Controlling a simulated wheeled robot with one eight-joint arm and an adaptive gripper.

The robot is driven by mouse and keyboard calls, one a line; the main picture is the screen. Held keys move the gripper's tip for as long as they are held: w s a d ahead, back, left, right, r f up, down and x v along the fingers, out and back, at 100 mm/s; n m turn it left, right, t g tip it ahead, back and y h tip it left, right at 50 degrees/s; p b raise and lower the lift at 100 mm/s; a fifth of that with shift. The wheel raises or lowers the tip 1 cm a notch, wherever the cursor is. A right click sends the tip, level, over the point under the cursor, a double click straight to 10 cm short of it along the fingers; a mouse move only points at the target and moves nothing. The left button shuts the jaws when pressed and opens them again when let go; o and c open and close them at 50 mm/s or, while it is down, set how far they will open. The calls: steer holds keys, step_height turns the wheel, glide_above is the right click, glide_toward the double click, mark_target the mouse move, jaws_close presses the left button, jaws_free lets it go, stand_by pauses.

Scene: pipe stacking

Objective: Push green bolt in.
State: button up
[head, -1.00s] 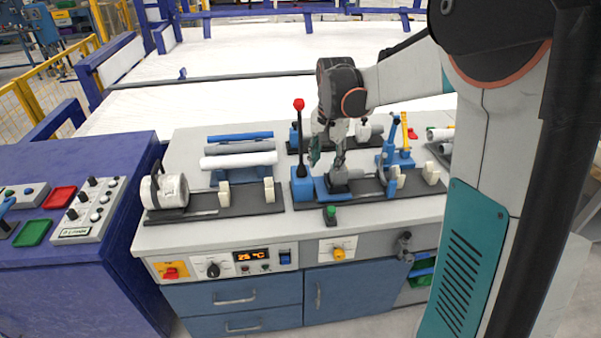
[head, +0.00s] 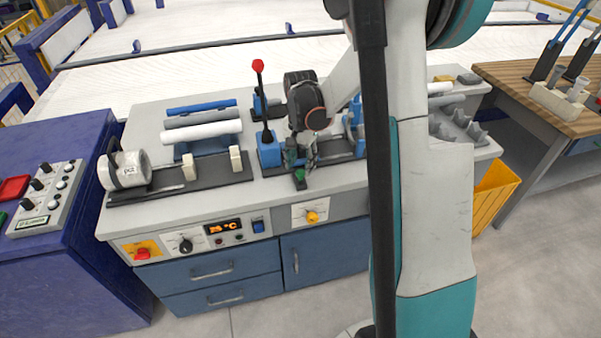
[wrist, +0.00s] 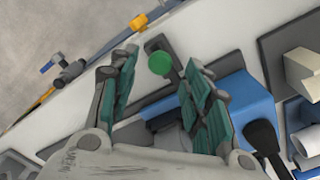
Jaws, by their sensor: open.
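The green bolt (wrist: 159,63) shows in the wrist view as a round green head, beyond and between the fingertips of my gripper (wrist: 163,72). It sits by a dark slotted plate (wrist: 177,60) near the bench's front edge. In the head view the green bolt (head: 299,174) is just below my gripper (head: 300,158), partly covered by it. My gripper is open, with teal finger pads on both sides and nothing held. Whether a finger touches the bolt cannot be told.
A blue block with a red-knobbed lever (head: 259,68) stands left of my gripper. Pipes lie on a rack (head: 203,147) further left. A yellow knob (head: 312,217) is on the bench front. A blue clamp (wrist: 232,98) is close to the right finger.

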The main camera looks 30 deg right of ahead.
steer(key=shift+f+b, duration=0.3)
steer(key=shift+f, duration=1.15)
jaws_close()
steer(key=shift+w+d, duration=0.2)
steer(key=shift+w, duration=0.55)
steer(key=shift+w+d, duration=0.2)
steer(key=shift+w, duration=0.5)
jaws_free()
steer(key=shift+w, duration=0.1)
step_height(320, 180, up, 12)
